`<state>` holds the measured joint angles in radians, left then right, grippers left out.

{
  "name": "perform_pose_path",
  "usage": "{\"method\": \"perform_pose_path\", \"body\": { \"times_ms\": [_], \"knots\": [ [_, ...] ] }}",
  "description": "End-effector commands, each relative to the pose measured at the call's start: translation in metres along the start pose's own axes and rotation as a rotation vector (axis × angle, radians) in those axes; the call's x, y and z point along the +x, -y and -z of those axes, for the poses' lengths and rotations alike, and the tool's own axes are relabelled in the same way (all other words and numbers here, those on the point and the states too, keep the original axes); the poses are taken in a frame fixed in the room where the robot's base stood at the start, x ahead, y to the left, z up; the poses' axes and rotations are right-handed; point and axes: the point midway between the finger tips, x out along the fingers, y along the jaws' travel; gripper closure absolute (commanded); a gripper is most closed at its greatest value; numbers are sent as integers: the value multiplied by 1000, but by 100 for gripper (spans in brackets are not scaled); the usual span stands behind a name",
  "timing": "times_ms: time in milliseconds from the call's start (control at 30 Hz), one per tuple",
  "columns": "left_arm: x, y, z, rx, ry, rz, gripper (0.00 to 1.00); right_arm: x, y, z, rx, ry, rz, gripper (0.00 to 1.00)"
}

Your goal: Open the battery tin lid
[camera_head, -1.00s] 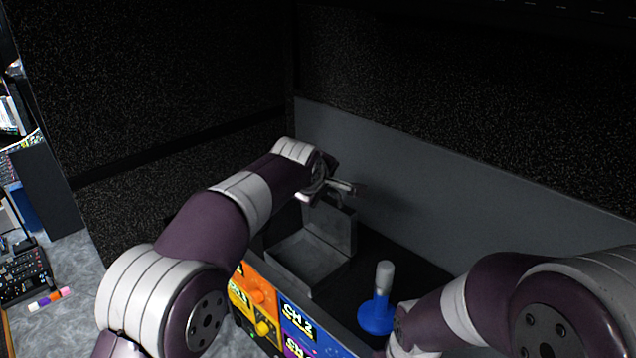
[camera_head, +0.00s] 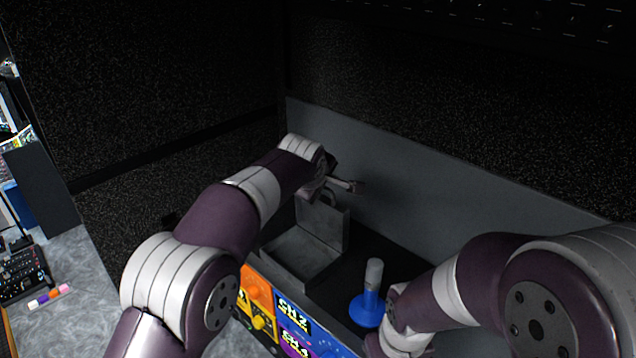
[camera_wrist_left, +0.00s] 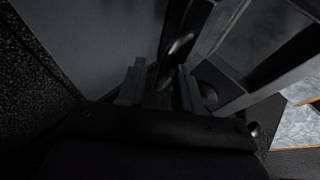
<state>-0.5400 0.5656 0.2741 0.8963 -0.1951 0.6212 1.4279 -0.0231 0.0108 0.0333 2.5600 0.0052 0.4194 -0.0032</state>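The battery tin (camera_head: 270,254) is a grey metal box on the dark surface inside the case. Its lid (camera_head: 322,222) stands about upright at the tin's back side, so the tin's inside shows. A small handle loop sits at the lid's top; it also shows in the left wrist view as a pale loop (camera_wrist_left: 181,44). My left gripper (camera_head: 345,186) is just above and behind the lid's top edge. In the left wrist view its two fingers (camera_wrist_left: 160,90) are apart, with the lid and loop just beyond them; contact is unclear. My right gripper is not visible.
A blue-based stand with a grey top (camera_head: 369,305) stands right of the tin, near my right arm. Colourful labelled panels (camera_head: 262,300) line the near side. A grey wall (camera_head: 420,180) rises behind. Markers (camera_head: 50,296) lie on the left counter.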

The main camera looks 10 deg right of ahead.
Motion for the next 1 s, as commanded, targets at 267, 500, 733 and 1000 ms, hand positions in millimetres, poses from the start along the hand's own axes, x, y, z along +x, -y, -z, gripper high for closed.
{"method": "perform_pose_path", "body": {
  "times_ms": [267, 500, 733, 1000],
  "knots": [
    [-16, 3, -1, 0, -3, -6, 65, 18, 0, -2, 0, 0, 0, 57],
    [-81, 4, -3, 2, -2, -6, 65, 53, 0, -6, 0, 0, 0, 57],
    [-123, 1, -3, 2, -1, -2, 65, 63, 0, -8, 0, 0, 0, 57],
    [-129, 0, -3, 2, -1, 0, 65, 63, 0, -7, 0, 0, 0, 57]
  ]
}}
